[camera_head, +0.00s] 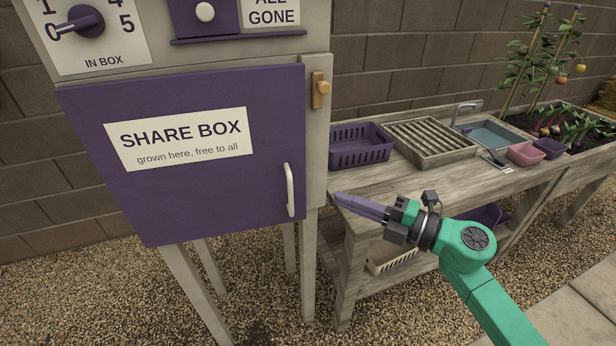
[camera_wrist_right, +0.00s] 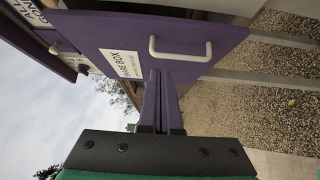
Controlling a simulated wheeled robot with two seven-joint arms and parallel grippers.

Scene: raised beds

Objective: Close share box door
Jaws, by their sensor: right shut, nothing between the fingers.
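The purple share box door (camera_head: 210,185) hangs on the front of the pale box, with a white SHARE BOX sign (camera_head: 180,138) and a white bar handle (camera_head: 290,190) near its right edge. It lies over or very near the opening; I cannot tell if it is fully flush. A wooden turn latch (camera_head: 321,90) sits upright on the frame, right of the door. My right gripper (camera_head: 340,197) is shut and empty, right of the handle and apart from it in the head view. In the wrist view its fingers (camera_wrist_right: 160,75) point toward the door (camera_wrist_right: 215,32) and handle (camera_wrist_right: 181,57). My left gripper is out of view.
A weathered wooden bench (camera_head: 365,192) stands right of the box, holding a purple basket (camera_head: 360,148), slatted tray (camera_head: 432,140), sink (camera_head: 490,133) and small pots. A planter is beyond. Gravel (camera_head: 80,290) covers the ground; a block wall (camera_head: 400,55) stands behind.

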